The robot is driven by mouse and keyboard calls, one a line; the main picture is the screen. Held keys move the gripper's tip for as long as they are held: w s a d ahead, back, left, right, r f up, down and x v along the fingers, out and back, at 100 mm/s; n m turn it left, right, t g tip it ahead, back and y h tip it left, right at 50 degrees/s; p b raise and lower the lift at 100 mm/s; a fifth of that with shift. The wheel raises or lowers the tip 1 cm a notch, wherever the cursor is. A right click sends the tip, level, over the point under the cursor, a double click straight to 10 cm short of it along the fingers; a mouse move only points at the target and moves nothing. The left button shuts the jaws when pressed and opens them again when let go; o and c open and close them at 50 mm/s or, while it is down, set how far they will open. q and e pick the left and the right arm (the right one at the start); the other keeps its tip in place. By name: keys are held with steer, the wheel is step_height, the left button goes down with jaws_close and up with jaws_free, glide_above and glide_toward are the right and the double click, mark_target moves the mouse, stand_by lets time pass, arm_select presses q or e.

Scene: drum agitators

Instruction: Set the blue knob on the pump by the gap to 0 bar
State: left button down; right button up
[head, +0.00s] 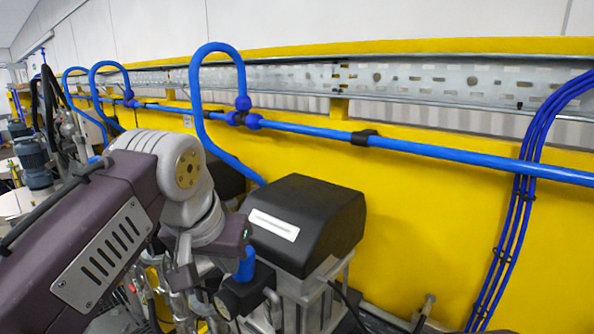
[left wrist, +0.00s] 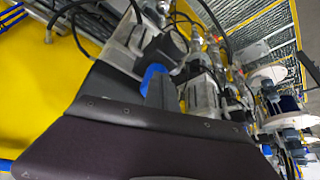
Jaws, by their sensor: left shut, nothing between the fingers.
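The pump with a black cover (head: 305,220) stands in front of the yellow wall in the head view. A blue knob (head: 246,265) shows at its lower left, just above a round black part (head: 240,297). My left gripper (head: 208,250) is shut and empty, close to the left of the knob and partly over it. In the left wrist view the blue knob (left wrist: 153,79) shows just beyond the dark gripper body, which hides its lower part. I cannot tell whether the fingers touch it. The knob's scale cannot be read. My right gripper is not in view.
A blue pipe (head: 430,152) runs along the yellow wall (head: 420,240), with a perforated metal tray (head: 430,82) above it. Blue hoses (head: 520,210) hang at the right. Pipes and fittings crowd the space below my gripper.

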arm_select(q)
steer(key=shift+w+f, duration=0.1)
steer(key=shift+w, duration=0.25)
stand_by(0.6)
steer(key=shift+w+d+p, duration=0.1)
steer(key=shift+p, duration=0.25)
stand_by(0.4)
steer(key=shift+d+p, duration=0.15)
steer(key=shift+p, duration=0.3)
stand_by(0.6)
steer(key=shift+d, duration=0.1)
step_height(320, 180, up, 6)
steer(key=shift+f+p, duration=0.1)
steer(key=shift+p, duration=0.5)
steer(key=shift+s, duration=0.2)
